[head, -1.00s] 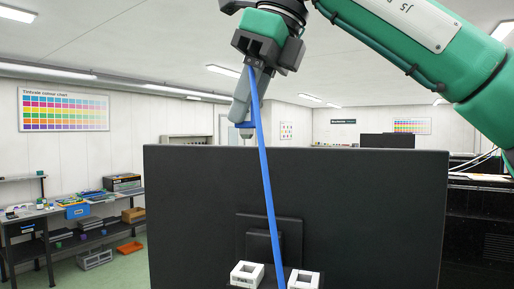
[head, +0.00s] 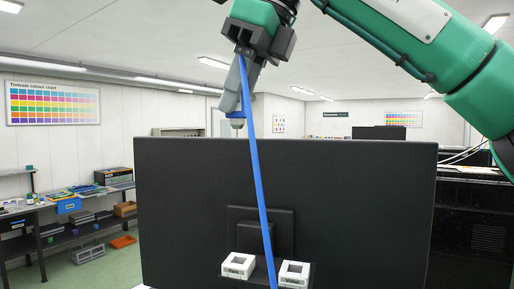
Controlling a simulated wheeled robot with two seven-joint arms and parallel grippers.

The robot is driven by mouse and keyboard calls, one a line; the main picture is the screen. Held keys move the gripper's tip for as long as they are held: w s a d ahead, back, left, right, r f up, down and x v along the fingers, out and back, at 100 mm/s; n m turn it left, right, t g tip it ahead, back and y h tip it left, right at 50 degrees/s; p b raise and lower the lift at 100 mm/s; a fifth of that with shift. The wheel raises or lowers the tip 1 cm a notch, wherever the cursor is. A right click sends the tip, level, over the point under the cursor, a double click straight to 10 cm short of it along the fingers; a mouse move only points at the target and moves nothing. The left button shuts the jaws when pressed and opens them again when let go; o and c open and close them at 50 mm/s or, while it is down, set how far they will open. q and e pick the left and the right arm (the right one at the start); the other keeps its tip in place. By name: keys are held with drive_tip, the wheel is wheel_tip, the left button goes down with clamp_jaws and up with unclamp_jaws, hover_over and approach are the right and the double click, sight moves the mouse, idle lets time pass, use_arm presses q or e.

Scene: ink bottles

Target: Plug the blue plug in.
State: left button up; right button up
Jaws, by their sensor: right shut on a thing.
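My right gripper (head: 235,114) hangs at the upper middle, fingers pointing down, in front of the top edge of a dark monitor. It is shut on the blue plug, which is mostly hidden between the fingers; a small pale tip (head: 237,123) shows below them. A blue cable (head: 257,180) runs down from the gripper across the monitor's back to the bottom of the view. Two white square blocks with square openings are low in front, a left one (head: 228,270) and a right one (head: 283,278); I cannot tell whether they are sockets. My left gripper is not in view.
The dark monitor (head: 350,200) fills the middle, with its stand mount behind the cable. Shelves with boxes (head: 70,205) stand at the left. A dark cabinet (head: 470,215) is at the right. The space above the monitor beside my arm is free.

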drive_tip(key=shift+w+d+f+p, duration=0.1)
drive_tip(key=shift+d+f+p, duration=0.25)
drive_tip(key=shift+p, duration=0.1)
drive_tip(key=d+f+p, duration=0.3)
drive_tip(key=d+f, duration=0.1)
drive_tip(key=f, duration=0.1)
drive_tip(key=p, duration=0.3)
hover_over(285, 267)
drive_tip(key=d, duration=0.1)
wheel_tip(285, 267, down, 7)
drive_tip(key=shift+s+d+f+b, duration=0.15)
drive_tip(key=shift+f+b, duration=0.55)
drive_tip(key=shift+f, duration=0.45)
drive_tip(key=shift+s+d+f+b, duration=0.1)
drive_tip(key=shift+f+b, duration=0.55)
drive_tip(key=shift+f, duration=0.45)
drive_tip(key=shift+a+f+b, duration=0.1)
drive_tip(key=shift+f+b, duration=0.4)
drive_tip(key=shift+b, duration=0.1)
drive_tip(key=shift+b, duration=0.7)
drive_tip(key=shift+f+b, duration=0.85)
drive_tip(key=shift+b, duration=0.5)
